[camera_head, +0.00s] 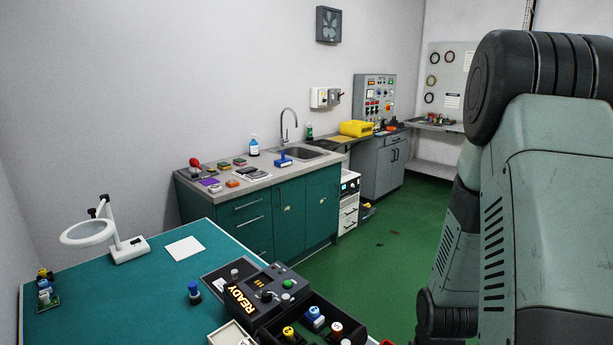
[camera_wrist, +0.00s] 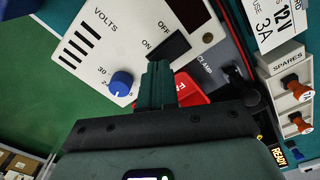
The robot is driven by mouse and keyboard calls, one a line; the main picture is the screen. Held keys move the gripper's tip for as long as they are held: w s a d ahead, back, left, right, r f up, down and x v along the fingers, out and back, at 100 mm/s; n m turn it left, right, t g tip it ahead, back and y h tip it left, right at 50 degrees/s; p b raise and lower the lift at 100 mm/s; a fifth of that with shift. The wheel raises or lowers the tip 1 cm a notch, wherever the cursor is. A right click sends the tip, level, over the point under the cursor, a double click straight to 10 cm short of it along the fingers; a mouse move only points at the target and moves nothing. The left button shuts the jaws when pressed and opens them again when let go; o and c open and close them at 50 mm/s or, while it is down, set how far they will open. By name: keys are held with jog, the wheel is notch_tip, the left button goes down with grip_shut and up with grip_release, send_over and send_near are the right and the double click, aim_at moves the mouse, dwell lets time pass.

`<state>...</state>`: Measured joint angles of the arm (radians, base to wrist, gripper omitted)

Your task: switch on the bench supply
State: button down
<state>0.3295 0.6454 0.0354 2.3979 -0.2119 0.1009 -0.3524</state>
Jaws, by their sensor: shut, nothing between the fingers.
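The bench supply (camera_wrist: 75,45) shows in the wrist view as a pale panel marked VOLTS, with dark vent slots and a blue knob (camera_wrist: 121,83). Its dark switch (camera_wrist: 168,46) lies between the words ON and OFF; I cannot tell which way it is set. A small dark round spot (camera_wrist: 208,38) sits beside it. My gripper (camera_wrist: 158,66) is shut and empty, its tips just short of the switch in the picture. I cannot tell if they touch it. In the head view I cannot make out the gripper or the supply's panel.
A red part (camera_wrist: 184,92) and a grey fixture marked CLAMP (camera_wrist: 207,66) are close to the fingers. A SPARES holder (camera_wrist: 288,62) with orange-topped parts stands at right. In the head view, a READY console (camera_head: 262,298) and magnifier (camera_head: 88,232) are on the green bench (camera_head: 140,290).

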jog(key=shift+f, duration=0.9)
dwell(0.3)
jog(key=shift+r, duration=3.5)
jog(key=a+r+m+t+h, duration=0.1)
jog(key=a+r+t, duration=0.1)
jog(key=r, duration=0.9)
jog(key=a+r+t+h, duration=0.1)
jog(key=a+r+t, duration=0.1)
jog(key=r, duration=0.8)
jog(key=s+a+r+m+t+y, duration=0.1)
jog(key=s+a+r+y, duration=0.1)
jog(key=s+a+r, duration=0.4)
jog(key=s+r, duration=0.2)
jog(key=s, duration=0.2)
jog(key=shift+s+r+m+t, duration=0.2)
jog(key=shift+r+m+t, duration=0.05)
jog(key=shift+m+t, duration=0.05)
